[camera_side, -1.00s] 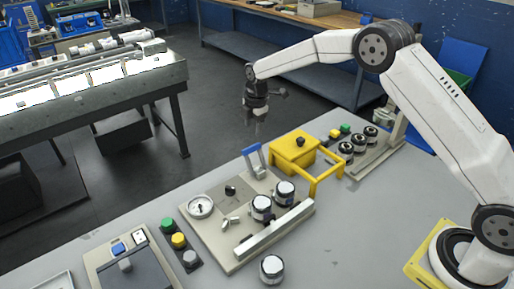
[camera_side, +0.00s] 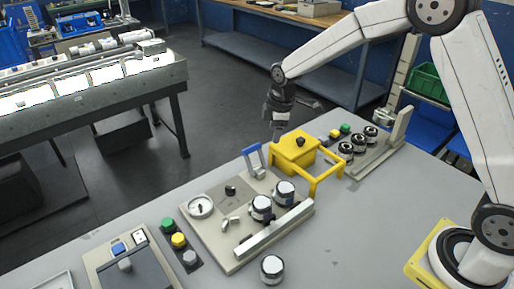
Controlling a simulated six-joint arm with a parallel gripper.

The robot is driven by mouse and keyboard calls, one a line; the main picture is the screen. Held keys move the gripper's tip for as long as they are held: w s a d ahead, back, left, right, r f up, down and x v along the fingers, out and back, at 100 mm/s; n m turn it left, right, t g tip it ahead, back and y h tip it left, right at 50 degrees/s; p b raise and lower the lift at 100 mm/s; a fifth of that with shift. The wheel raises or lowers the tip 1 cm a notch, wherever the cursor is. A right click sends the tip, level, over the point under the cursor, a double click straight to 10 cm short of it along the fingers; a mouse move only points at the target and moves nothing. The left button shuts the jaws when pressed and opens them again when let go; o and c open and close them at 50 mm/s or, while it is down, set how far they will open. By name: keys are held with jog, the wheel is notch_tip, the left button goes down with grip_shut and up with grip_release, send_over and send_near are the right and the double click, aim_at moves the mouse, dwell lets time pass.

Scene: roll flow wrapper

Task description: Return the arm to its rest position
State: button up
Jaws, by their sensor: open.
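My gripper (camera_side: 277,132) hangs pointing down near the top centre of the side view, above and behind the yellow box (camera_side: 293,148). It appears empty, with its fingers open. The fingertips are small and partly blurred against the dark floor. My white arm reaches to it from the base at the right. No rest marker or cradle for the arm is visible.
The grey table holds a panel with a gauge (camera_side: 200,206), a blue lever (camera_side: 252,157) and white-topped rolls (camera_side: 262,207). One loose roll (camera_side: 271,268) stands in front. Green, yellow and grey buttons (camera_side: 178,240) sit left. A lit conveyor (camera_side: 95,75) stands behind.

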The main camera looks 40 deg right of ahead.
jog(key=s+m, duration=1.1)
jog(key=s, duration=1.2)
jog(key=shift+d+m+t, duration=0.25)
jog(key=shift+m+t, duration=0.05)
jog(key=shift+t, duration=0.1)
jog(key=shift+f, duration=0.1)
dwell(1.8)
jog(key=shift+w, duration=0.2)
grip_shut()
jog(key=w+a+f, duration=0.1)
jog(key=w, duration=1.6)
jog(key=w+f, duration=0.1)
jog(key=w, duration=1.7)
jog(key=shift+w+a+f, duration=0.25)
jog(key=shift+a, duration=0.1)
